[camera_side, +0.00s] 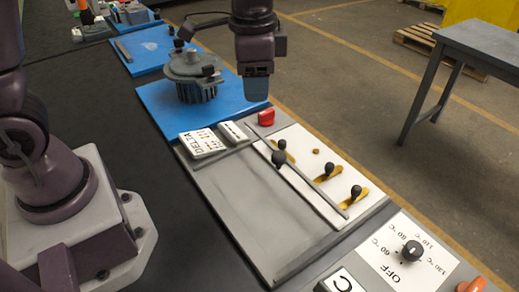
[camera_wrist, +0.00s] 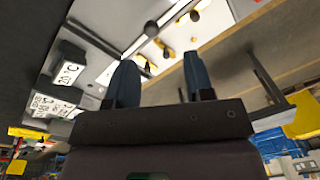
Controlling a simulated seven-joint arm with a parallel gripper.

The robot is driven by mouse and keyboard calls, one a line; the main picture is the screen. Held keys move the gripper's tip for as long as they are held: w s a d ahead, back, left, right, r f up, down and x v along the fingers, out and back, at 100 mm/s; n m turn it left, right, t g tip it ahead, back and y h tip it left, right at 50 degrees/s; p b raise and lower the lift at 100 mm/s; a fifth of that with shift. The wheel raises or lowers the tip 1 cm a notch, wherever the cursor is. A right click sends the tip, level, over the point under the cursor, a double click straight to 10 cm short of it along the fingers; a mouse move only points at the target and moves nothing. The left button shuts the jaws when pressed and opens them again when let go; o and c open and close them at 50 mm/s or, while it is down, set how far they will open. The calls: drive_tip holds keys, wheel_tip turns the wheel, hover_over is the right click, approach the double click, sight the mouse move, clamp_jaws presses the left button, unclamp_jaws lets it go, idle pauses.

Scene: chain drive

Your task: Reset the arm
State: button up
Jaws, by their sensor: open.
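My gripper (camera_wrist: 160,80) shows in the wrist view as two blue fingers standing apart, with nothing between them. In the side view my gripper (camera_side: 257,88) hangs above the right edge of the blue mat (camera_side: 163,98), pointing down. It is right of the dark grey round motor-like part (camera_side: 188,68) on the mat. It appears apart from the surfaces below, and no object is held.
A red block (camera_side: 266,117) lies below the gripper near a white panel with black-knobbed levers (camera_side: 318,203). A white label block (camera_side: 202,143) is left of it. A dial panel (camera_side: 409,252) is at front right. A grey table (camera_side: 484,42) stands beyond the floor.

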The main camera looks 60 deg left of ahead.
drive_tip(key=s+a+r+n+t, duration=0.2)
drive_tip(key=s+a+r+n, duration=0.1)
drive_tip(key=s, duration=0.4)
drive_tip(key=s+a+r+n+t, duration=0.2)
drive_tip(key=s+r, duration=0.3)
drive_tip(key=s, duration=0.3)
drive_tip(key=shift+a+n+t+h, duration=0.35)
drive_tip(key=shift+a+n, duration=0.25)
drive_tip(key=shift+a, duration=0.25)
